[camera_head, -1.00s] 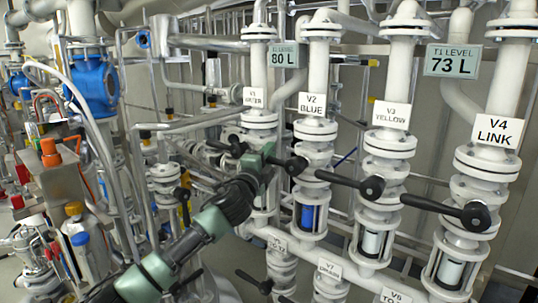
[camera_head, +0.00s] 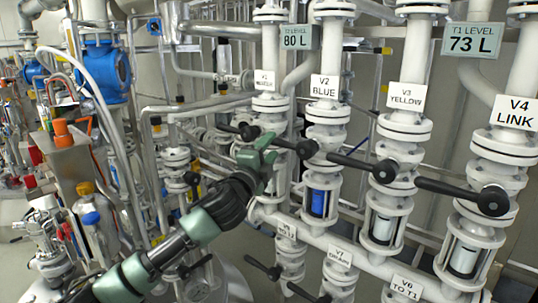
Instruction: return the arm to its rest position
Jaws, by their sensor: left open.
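My left arm comes in from the lower left, and its green and black gripper (camera_head: 262,158) is open and appears empty. It overlaps the column of the valve labelled V1 (camera_head: 265,81), just below that valve's lever. I cannot tell whether the fingers touch the lever. My right gripper is not in view.
White pipe columns labelled V2 (camera_head: 325,87), V3 (camera_head: 406,97) and V4 (camera_head: 518,112) stand on the right. Lower levers with black knobs (camera_head: 273,272) stick out below the gripper. A grey box with an orange cap (camera_head: 62,133) and blue valve bodies (camera_head: 103,75) are on the left.

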